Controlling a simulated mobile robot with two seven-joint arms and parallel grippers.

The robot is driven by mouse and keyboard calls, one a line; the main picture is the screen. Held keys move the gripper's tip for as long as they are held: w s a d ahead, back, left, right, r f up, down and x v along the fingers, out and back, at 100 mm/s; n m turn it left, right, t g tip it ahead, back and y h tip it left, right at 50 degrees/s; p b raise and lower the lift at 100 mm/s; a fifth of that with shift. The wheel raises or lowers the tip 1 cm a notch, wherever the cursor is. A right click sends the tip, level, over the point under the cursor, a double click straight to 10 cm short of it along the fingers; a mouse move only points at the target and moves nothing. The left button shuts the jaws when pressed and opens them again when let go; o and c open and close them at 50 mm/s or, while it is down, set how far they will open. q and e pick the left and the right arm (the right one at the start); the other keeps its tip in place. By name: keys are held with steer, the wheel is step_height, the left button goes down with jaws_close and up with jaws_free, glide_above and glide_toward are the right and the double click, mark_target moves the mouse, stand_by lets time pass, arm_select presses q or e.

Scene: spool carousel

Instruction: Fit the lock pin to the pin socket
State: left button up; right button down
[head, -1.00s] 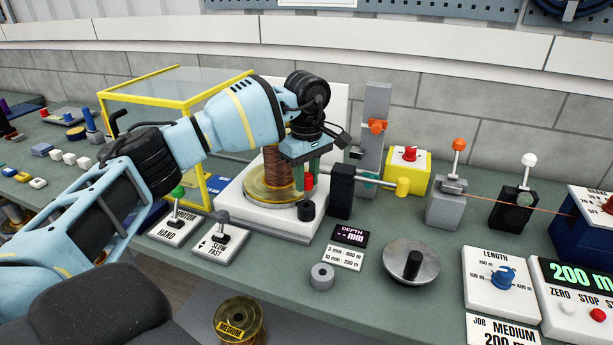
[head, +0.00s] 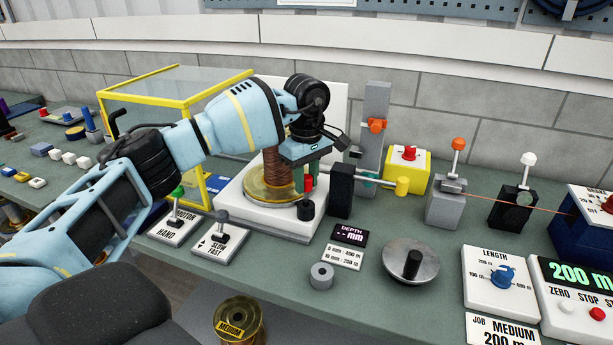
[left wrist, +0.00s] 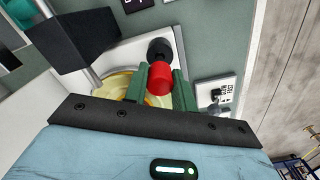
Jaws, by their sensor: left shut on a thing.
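The red lock pin (head: 308,184) is upright between the green fingers of my left gripper (head: 307,178). The gripper is shut on it and points down. The black round pin socket (head: 305,211) stands at the front right of the spool base, directly below the pin in the head view. In the left wrist view the pin (left wrist: 159,78) shows between the fingers, with the black socket (left wrist: 159,48) just beyond it. Whether the pin's lower end is inside the socket or just above it, I cannot tell. My right gripper is not in view.
A copper-wound spool (head: 276,170) with a yellowish flange stands just behind the gripper. A black block (head: 341,190) with a rod stands close on the right. A yellow-framed clear guard (head: 150,92) is at the left. Two levers (head: 221,225) stand in front. A grey ring (head: 321,276) lies on the bench.

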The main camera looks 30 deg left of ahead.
mark_target(306, 192)
arm_select(q)
steer(key=shift+f, duration=0.75)
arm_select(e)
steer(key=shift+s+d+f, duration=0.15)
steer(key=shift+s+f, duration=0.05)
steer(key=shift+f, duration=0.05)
arm_select(q)
steer(key=shift+f, duration=0.1)
steer(key=shift+f+b, duration=0.35)
steer(key=shift+f, duration=0.6)
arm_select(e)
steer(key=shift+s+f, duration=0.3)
arm_select(q)
steer(key=shift+f, duration=0.1)
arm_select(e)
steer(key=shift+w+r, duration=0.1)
